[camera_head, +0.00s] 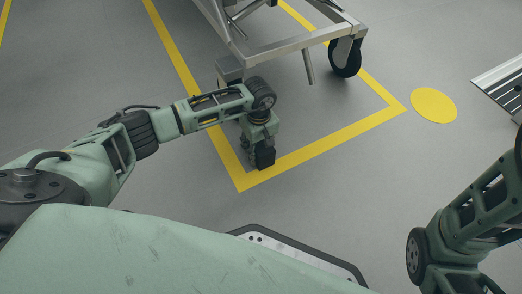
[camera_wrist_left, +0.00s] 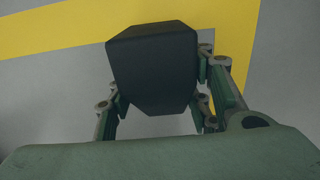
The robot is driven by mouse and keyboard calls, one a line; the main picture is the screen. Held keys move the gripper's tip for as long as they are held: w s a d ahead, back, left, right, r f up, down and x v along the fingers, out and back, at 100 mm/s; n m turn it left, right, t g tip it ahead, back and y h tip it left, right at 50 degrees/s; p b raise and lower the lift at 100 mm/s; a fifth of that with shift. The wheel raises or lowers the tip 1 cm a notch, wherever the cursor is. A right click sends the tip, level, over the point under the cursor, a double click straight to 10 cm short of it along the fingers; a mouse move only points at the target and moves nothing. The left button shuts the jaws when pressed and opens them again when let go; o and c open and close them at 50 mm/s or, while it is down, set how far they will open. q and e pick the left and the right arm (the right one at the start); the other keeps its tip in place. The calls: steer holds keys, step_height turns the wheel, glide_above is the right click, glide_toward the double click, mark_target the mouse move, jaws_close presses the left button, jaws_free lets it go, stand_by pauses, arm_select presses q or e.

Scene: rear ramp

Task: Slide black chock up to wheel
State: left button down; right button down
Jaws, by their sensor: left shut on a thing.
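The black chock (camera_head: 265,157) is low over or on the grey floor, near the corner of a yellow floor line. My left gripper (camera_head: 261,148) is shut on it and points downward. In the left wrist view the chock (camera_wrist_left: 152,62) sits between the two green fingers. I cannot tell whether the chock touches the floor. A metal cart (camera_head: 290,42) stands beyond, with a black caster wheel (camera_head: 345,57) at its near right corner, well apart from the chock. At the cart's near left corner, my left arm hides what is below the frame. My right gripper is out of view.
Yellow lines (camera_head: 330,145) outline a bay around the cart. A yellow disc (camera_head: 433,105) is marked on the floor at right. A ribbed metal ramp piece (camera_head: 502,84) lies at the right edge. The floor between chock and caster is clear.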

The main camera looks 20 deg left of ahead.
arm_select(q)
steer(key=shift+w+a+b, duration=0.75)
steer(key=shift+w+a, duration=0.1)
steer(key=shift+a, duration=0.3)
steer(key=shift+w+a+b, duration=0.7)
steer(key=shift+w+a, duration=0.15)
steer(key=shift+a, duration=0.25)
steer(key=c, duration=0.8)
jaws_free()
steer(key=shift+d, duration=0.1)
